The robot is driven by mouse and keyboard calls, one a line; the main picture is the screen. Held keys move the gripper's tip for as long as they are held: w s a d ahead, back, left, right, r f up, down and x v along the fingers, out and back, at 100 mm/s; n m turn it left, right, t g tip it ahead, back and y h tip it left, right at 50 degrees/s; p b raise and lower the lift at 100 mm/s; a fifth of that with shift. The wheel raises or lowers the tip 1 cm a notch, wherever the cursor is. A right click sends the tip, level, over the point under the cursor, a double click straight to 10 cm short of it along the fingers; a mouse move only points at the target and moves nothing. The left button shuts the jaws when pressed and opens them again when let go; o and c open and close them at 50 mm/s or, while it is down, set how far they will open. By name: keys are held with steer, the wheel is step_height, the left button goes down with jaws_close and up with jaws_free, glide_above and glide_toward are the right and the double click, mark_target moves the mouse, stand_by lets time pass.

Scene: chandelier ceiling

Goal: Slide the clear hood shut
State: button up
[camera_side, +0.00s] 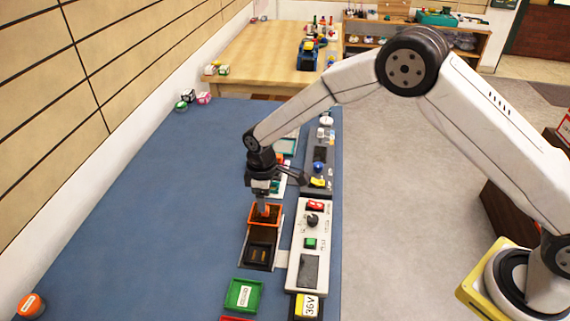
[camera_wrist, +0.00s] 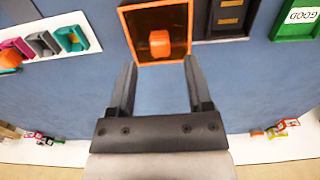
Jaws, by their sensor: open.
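The clear hood (camera_side: 265,221) has an orange frame and an orange knob. It sits at the far end of a dark base in the side view, clear of the black nest (camera_side: 249,251) with gold strips nearer the camera. In the wrist view the hood (camera_wrist: 136,49) is at top centre with its knob (camera_wrist: 160,43), and the nest (camera_wrist: 247,13) lies exposed to its right. My gripper (camera_wrist: 161,62) is open and empty, its fingertips either side of and just short of the knob in the picture. In the side view my gripper (camera_side: 263,207) points down over the hood; contact is unclear.
A white control panel (camera_side: 313,235) with a knob and buttons stands right of the base. A green tray (camera_side: 244,294) lies nearer the camera. A white holder with coloured slots (camera_wrist: 75,37) is left in the wrist view. The blue mat (camera_side: 160,220) is clear on the left.

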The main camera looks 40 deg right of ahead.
mark_target(265, 216)
steer(key=shift+f, duration=1.9)
jaws_close()
